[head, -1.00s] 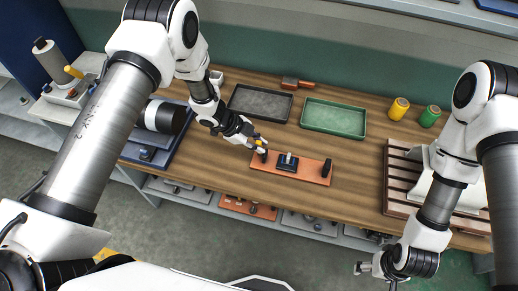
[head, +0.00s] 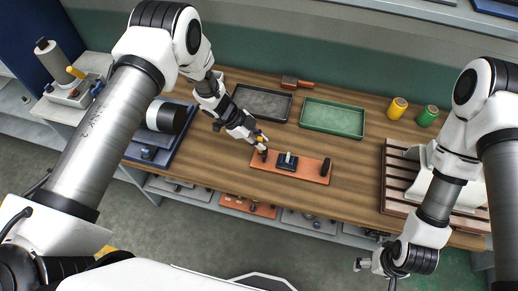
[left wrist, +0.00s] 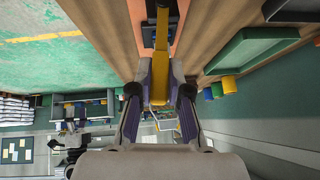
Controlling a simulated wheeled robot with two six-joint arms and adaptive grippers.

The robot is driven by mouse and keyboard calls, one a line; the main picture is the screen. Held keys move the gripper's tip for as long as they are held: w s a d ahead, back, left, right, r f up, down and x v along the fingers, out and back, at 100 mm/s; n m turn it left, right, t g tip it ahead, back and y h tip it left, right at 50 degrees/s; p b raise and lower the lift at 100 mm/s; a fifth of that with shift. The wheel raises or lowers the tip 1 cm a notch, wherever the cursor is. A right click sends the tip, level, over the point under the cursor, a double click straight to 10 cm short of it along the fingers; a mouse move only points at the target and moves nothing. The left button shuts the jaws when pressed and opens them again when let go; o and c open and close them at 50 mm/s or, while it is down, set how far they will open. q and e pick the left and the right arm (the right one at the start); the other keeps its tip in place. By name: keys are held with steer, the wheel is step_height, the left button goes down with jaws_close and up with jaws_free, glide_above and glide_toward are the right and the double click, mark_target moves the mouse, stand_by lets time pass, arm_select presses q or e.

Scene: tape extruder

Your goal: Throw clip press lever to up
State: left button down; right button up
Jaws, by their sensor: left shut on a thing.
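The clip press is an orange-brown board (head: 312,172) on the wooden table, with a dark block with a light top (head: 288,160) at its middle and dark upright parts near both ends. My left gripper (head: 263,150) is over the board's left end. In the left wrist view its fingers (left wrist: 160,92) are shut on a long yellow lever (left wrist: 161,55), which runs from between them toward the top edge. A bit of the yellow lever also shows at the gripper in the head view. The lever's far end is hard to make out. My right gripper (head: 375,268) hangs empty near the table's front right edge.
A black tray (head: 262,118) and a green tray (head: 332,132) lie behind the board. A yellow spool (head: 397,108) and a green spool (head: 427,117) stand at the back right. A slatted wooden rack (head: 393,190) lies at the right. The front middle of the table is clear.

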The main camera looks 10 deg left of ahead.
arm_select(q)
steer(key=shift+w+g, duration=0.25)
steer(key=shift+g, duration=0.05)
steer(key=shift+w, duration=0.15)
steer(key=shift+w+f+n+g+b, duration=0.1)
steer(key=shift+w+n+g+b, duration=0.3)
steer(key=shift+w+g+b, duration=0.45)
steer(key=shift+s, duration=0.25)
steer(key=shift+b, duration=0.3)
steer(key=shift+w+f+g+b, duration=0.1)
steer(key=shift+w+g+b, duration=0.6)
steer(key=shift+b, duration=1.25)
steer(key=shift+n, duration=0.3)
steer(key=shift+w, duration=0.1)
